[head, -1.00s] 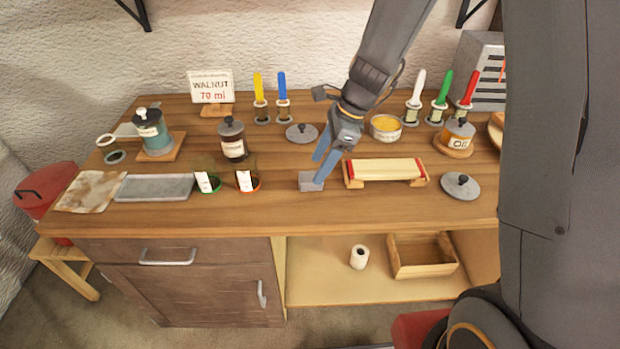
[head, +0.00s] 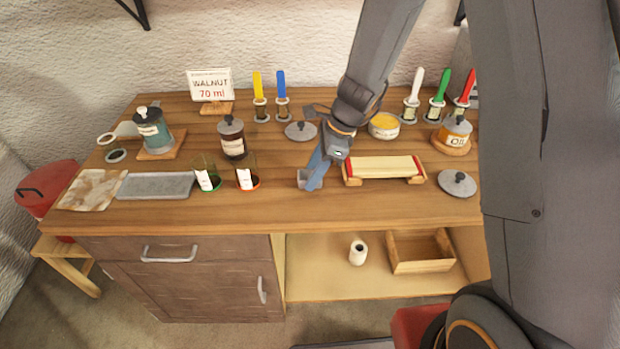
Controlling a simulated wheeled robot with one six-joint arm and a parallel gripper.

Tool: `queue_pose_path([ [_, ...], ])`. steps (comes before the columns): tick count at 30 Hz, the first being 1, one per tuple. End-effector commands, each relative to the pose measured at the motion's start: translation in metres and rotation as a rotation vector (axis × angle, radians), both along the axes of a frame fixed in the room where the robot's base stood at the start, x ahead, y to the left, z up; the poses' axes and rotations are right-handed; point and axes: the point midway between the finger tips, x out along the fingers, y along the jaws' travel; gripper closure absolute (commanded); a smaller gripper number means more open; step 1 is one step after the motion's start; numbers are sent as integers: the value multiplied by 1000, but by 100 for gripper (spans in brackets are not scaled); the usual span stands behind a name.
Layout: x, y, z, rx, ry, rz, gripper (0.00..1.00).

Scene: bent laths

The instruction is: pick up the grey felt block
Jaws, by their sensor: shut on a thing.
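The grey felt block (head: 303,182) is small and grey and sits at the middle of the wooden bench top, just left of the cream lath piece. My gripper (head: 313,180) reaches down from above with its blue fingers at the block. The fingers are shut on the block and cover part of it. The block looks to be at the bench surface; I cannot tell whether there is a gap below it.
A cream lath piece with red ends (head: 383,168) lies close right of my gripper. Two small glasses (head: 206,178) stand to the left, the other with an orange rim (head: 247,180). A grey lid (head: 300,131) lies behind. The bench front is clear.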

Motion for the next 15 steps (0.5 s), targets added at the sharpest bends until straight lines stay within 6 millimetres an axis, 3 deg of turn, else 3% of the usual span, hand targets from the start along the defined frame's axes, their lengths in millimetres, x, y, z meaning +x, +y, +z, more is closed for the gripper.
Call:
queue_pose_path([
  [8, 1, 0, 5, 0, -1, 0, 86],
  [15, 2, 0, 33, 1, -6, 1, 86],
])
